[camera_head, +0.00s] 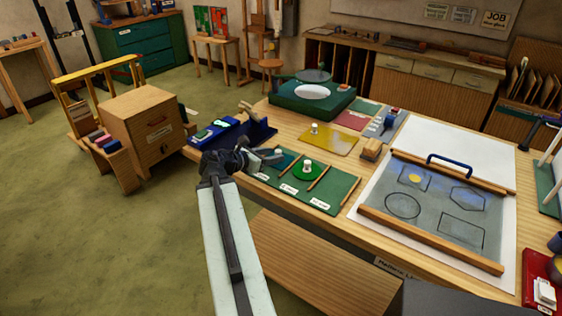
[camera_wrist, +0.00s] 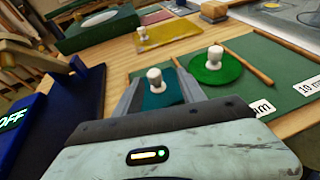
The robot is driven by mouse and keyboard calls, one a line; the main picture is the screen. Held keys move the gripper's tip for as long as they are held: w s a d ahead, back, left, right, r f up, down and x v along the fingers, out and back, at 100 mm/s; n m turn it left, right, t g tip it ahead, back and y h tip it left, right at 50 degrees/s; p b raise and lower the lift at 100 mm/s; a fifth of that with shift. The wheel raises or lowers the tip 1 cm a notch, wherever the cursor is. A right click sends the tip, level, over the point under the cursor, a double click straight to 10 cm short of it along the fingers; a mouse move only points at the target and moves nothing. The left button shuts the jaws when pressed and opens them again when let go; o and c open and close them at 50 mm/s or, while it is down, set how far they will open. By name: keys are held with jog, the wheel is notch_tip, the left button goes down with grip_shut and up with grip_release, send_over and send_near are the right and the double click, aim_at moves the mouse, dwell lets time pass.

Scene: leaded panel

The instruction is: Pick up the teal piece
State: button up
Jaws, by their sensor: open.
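The teal piece (camera_wrist: 160,97) is a flat plate with a white knob (camera_wrist: 154,77) standing on it. It lies on a green board (camera_wrist: 275,70) with wooden strips. In the head view the teal piece (camera_head: 285,161) is partly hidden by my gripper (camera_head: 274,157). In the wrist view my gripper (camera_wrist: 156,78) is open, with one finger on each side of the teal piece and its knob. No finger visibly touches the knob. My gripper's body hides the near edge of the piece.
A round green piece (camera_head: 307,171) with a white knob lies just right of the teal piece. A blue device (camera_head: 236,133) stands close on the left. A yellow sheet (camera_head: 329,140) lies behind. The leaded panel (camera_head: 421,205) lies to the right.

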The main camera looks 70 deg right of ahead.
jog(key=shift+b+x, duration=0.35)
jog(key=shift+x, duration=0.75)
jog(key=x, duration=0.1)
jog(key=b+x, duration=0.1)
jog(key=x, duration=0.3)
jog(key=shift+w+d, duration=0.2)
jog(key=shift+d, duration=0.15)
jog(key=shift+r, duration=0.15)
grip_shut()
